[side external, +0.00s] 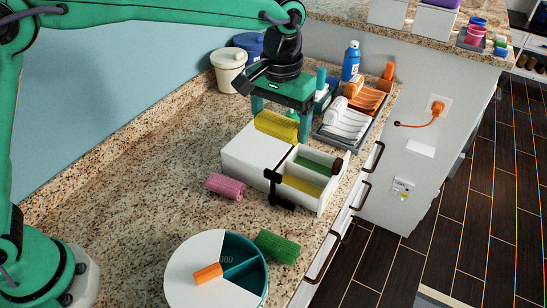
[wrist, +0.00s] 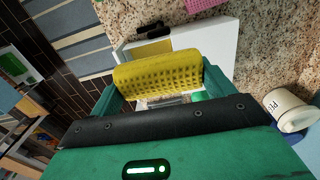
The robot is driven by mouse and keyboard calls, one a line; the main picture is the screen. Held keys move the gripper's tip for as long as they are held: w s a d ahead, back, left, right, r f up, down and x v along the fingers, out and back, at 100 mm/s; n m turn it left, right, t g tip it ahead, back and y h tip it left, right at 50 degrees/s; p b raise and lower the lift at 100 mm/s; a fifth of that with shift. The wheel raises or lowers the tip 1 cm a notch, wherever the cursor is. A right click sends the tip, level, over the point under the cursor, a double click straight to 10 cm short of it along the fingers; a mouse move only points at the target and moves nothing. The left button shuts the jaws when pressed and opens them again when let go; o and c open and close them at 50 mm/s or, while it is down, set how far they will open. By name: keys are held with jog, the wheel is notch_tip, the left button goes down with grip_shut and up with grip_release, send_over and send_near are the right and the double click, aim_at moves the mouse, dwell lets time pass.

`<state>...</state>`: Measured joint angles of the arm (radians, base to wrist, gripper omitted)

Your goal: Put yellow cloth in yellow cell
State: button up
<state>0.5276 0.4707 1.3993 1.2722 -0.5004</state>
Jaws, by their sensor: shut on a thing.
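My gripper (side external: 281,119) is shut on the rolled yellow cloth (side external: 276,125), which lies across between its fingers. In the wrist view the waffle-textured yellow cloth (wrist: 158,73) fills the gap in my gripper (wrist: 162,90). The cloth is held at the back of the white box (side external: 255,150); whether it touches the box is unclear. The open front part of the box shows a yellow-floored cell (side external: 301,185) and a green-floored cell (side external: 318,160). The yellow cell also shows partly in the wrist view (wrist: 152,49), beyond the cloth.
A pink cloth (side external: 226,186) lies left of the box, and a green cloth (side external: 277,247) in front. A rack (side external: 349,123), blue bottle (side external: 350,62) and white bucket (side external: 230,74) stand behind. The left counter is clear.

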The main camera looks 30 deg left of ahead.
jog(key=w+d+f, duration=0.3)
jog(key=w+f, duration=0.1)
jog(key=f, duration=0.2)
jog(key=shift+w+d, duration=0.2)
jog(key=shift+d, duration=0.1)
dwell(0.3)
jog(key=shift+f, duration=0.3)
jog(key=shift+f, duration=4.15)
jog(key=o, duration=0.9)
jog(key=shift+a, duration=0.1)
